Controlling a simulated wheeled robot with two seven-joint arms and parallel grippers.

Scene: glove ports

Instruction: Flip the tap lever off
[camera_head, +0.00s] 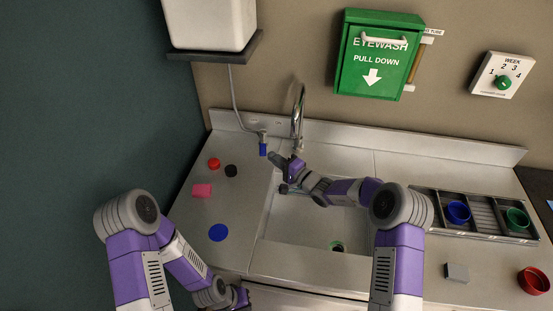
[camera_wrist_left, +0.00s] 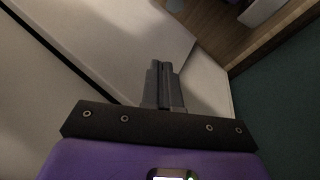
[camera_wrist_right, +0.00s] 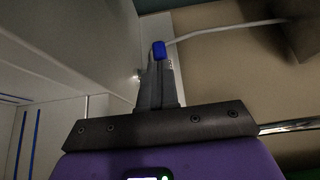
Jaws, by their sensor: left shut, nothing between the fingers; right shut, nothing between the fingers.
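The chrome tap (camera_head: 298,112) rises at the back of the sink as a tall curved spout. I cannot make out its lever clearly; the tap's base is close behind my right gripper. A chrome bar, probably part of the tap, shows in the right wrist view (camera_wrist_right: 288,126). My right gripper (camera_head: 274,157) is shut and empty in front of the tap base, pointing left toward the blue hose end (camera_head: 263,149). The blue end appears just beyond the fingertips in the right wrist view (camera_wrist_right: 159,50); contact is unclear. My left gripper (camera_wrist_left: 162,68) is shut and empty, low at the counter front.
The sink basin (camera_head: 290,232) holds a small dark-green item (camera_head: 337,246). Left counter has red (camera_head: 214,163) and black (camera_head: 231,171) discs, a pink block (camera_head: 202,190) and a blue disc (camera_head: 218,232). A drain rack (camera_head: 488,217) with cups stands right. A green eyewash box (camera_head: 375,60) hangs above.

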